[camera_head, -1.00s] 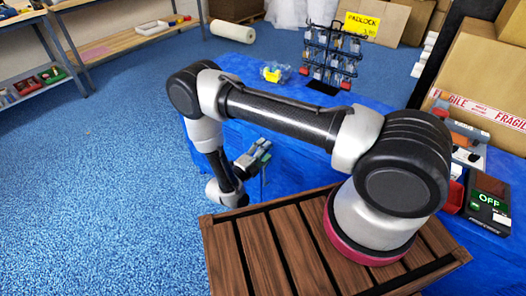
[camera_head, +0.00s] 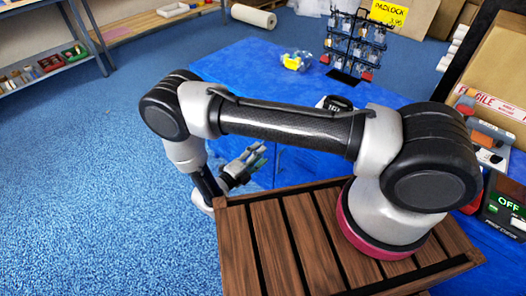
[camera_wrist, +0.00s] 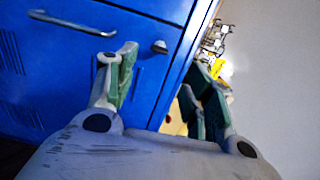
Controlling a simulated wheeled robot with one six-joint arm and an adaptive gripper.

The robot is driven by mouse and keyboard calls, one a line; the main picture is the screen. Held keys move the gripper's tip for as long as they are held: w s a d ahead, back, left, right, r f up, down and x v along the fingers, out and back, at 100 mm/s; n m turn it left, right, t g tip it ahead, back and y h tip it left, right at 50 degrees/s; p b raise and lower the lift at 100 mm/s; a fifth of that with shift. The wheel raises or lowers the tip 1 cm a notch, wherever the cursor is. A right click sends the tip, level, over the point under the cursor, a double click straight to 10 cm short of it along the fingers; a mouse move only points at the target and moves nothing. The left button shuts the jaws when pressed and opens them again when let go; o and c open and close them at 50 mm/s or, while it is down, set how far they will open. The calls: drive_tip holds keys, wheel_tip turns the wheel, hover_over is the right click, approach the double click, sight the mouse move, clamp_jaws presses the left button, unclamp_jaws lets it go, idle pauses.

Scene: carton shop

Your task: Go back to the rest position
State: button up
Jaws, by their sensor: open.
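My gripper (camera_head: 252,161) hangs low at the left end of my arm in the head view, beside the blue-topped bench. In the wrist view my gripper (camera_wrist: 165,95) shows its two fingers spread apart with green pads, and nothing is between them. Its fingers are in front of a blue cabinet face (camera_wrist: 85,60) with a metal handle. How far the fingers are from the cabinet cannot be told.
A blue table (camera_head: 250,65) carries a yellow-and-clear item (camera_head: 296,61) and a padlock rack (camera_head: 352,45). Cartons (camera_head: 497,60) and a black device reading OFF (camera_head: 506,208) stand at the right. Shelving (camera_head: 45,70) lines the left. Blue floor (camera_head: 80,190) is open at the left.

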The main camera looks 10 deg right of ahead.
idle(0.5)
drive_tip(key=s+d+m+g+h, duration=0.1)
drive_tip(key=s+d+m+g, duration=0.35)
drive_tip(key=m, duration=0.35)
drive_tip(key=s+d+r+m+g+y, duration=0.2)
drive_tip(key=d+r+m+g+y, duration=0.1)
drive_tip(key=r+m, duration=0.55)
drive_tip(key=s+d+r+m+g+y, duration=0.2)
drive_tip(key=r+m+g+y, duration=0.15)
drive_tip(key=r+m, duration=0.55)
drive_tip(key=s+d+r+m+g+y, duration=0.2)
drive_tip(key=d+r+m+g+y, duration=0.15)
drive_tip(key=r+m, duration=0.5)
drive_tip(key=s+d+r+m+t+y, duration=0.2)
drive_tip(key=s+d+r+m, duration=0.1)
drive_tip(key=r, duration=0.4)
drive_tip(key=s+d+r+m+t+y, duration=0.1)
drive_tip(key=s+d+r+m+t, duration=0.2)
drive_tip(key=r, duration=0.4)
drive_tip(key=s+d+r+m+t+y, duration=0.2)
drive_tip(key=d+r, duration=0.3)
drive_tip(key=r, duration=0.3)
drive_tip(key=shift+s+d+m+t+y, duration=0.3)
drive_tip(key=shift+s+m+t, duration=0.35)
drive_tip(key=shift+s+m, duration=0.05)
